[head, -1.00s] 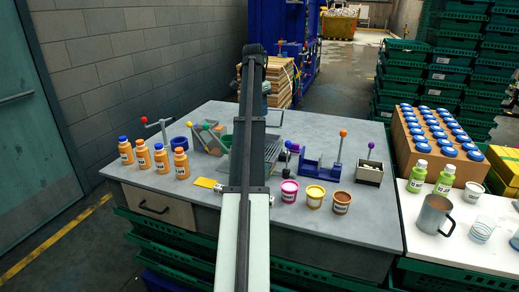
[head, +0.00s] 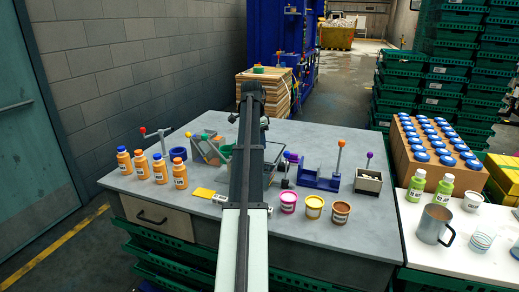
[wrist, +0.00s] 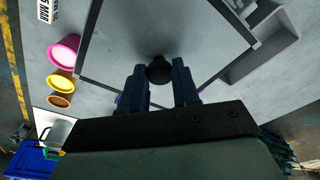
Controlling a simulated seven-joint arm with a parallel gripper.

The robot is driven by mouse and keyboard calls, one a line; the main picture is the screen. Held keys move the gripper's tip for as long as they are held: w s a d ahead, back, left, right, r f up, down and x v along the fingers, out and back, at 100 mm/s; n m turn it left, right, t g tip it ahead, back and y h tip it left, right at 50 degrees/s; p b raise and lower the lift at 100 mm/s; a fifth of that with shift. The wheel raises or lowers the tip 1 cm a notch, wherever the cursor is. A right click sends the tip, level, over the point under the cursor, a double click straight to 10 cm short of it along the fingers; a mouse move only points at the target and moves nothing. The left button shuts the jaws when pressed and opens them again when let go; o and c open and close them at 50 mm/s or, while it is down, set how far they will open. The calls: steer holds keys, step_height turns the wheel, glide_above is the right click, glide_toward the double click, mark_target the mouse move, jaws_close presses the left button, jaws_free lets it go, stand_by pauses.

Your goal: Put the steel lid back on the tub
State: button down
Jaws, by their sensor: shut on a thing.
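In the wrist view the steel lid (wrist: 190,30) is a broad grey plate with dark edges, and a round black knob (wrist: 158,70) stands on it. My gripper (wrist: 160,82) has its two fingers on either side of this knob and is shut on it. The lid's near part is hidden behind my gripper.
Orange bottles (head: 140,163) stand at the left of the table (head: 200,240). Pink (head: 288,202), yellow (head: 313,207) and brown (head: 339,212) tubs stand at the front right. A blue fixture (head: 320,180) and a small box (head: 368,180) stand behind them.

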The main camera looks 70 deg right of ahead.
steer(key=shift+f, duration=1.5)
steer(key=shift+f, duration=0.2)
steer(key=c, duration=0.8)
jaws_free()
steer(key=r, duration=0.4)
steer(key=w+r, duration=0.1)
steer(key=r, duration=0.3)
steer(key=a+r, duration=0.1)
steer(key=r, duration=0.3)
steer(key=shift+w+a+r, duration=0.1)
steer(key=shift+w+r, duration=0.05)
